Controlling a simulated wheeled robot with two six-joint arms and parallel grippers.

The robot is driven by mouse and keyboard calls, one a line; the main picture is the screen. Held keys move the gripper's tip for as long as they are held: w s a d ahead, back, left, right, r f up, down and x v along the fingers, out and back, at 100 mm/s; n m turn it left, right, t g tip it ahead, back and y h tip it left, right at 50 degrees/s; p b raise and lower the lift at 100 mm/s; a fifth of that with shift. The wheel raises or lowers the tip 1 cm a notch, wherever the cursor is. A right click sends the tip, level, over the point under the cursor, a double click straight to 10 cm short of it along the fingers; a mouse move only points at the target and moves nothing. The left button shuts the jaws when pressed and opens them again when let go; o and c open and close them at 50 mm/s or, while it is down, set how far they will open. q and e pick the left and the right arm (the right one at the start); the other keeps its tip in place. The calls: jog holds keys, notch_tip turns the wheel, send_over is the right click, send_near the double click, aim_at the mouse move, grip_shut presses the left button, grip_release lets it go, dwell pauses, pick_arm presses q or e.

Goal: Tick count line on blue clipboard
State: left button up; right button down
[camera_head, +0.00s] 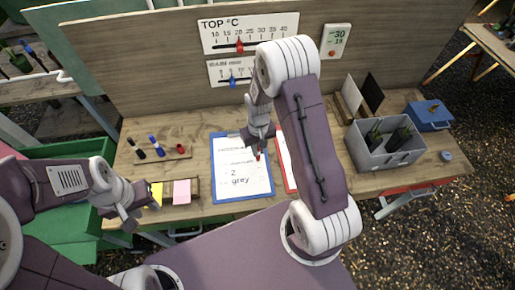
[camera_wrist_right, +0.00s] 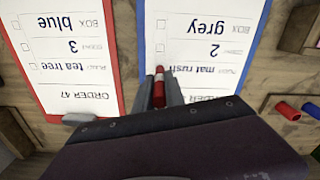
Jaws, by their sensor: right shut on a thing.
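The blue clipboard (camera_head: 214,172) lies on the bench, its sheet showing "2" and "grey". In the right wrist view the blue clipboard (camera_wrist_right: 141,45) appears upside down, with "mat rush", count "2" and box "grey". The small squares beside the count and box lines look empty; the one by the plant line is hidden. My right gripper (camera_head: 259,147) is shut on a red marker (camera_wrist_right: 159,90), over the clipboard's upper part near the plant line. I cannot tell whether the tip touches paper. My left gripper (camera_head: 138,213) looks open and empty, by the sticky notes.
A red clipboard (camera_wrist_right: 108,40) with "tea tree", "3", "blue" lies beside the blue one. A wooden pen rest (camera_head: 172,154) holds other markers at left. Sticky notes (camera_head: 182,191) lie near the front edge. A grey bin (camera_head: 385,160) with plants stands at right.

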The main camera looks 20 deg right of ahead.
jog(key=shift+w+d, duration=0.1)
dwell(0.6)
jog(key=shift+w+d, duration=0.35)
jog(key=shift+d, duration=0.05)
jog(key=shift+p, duration=0.3)
notch_tip(320, 180, up, 3)
jog(key=p, duration=0.2)
jog(key=shift+p, duration=0.4)
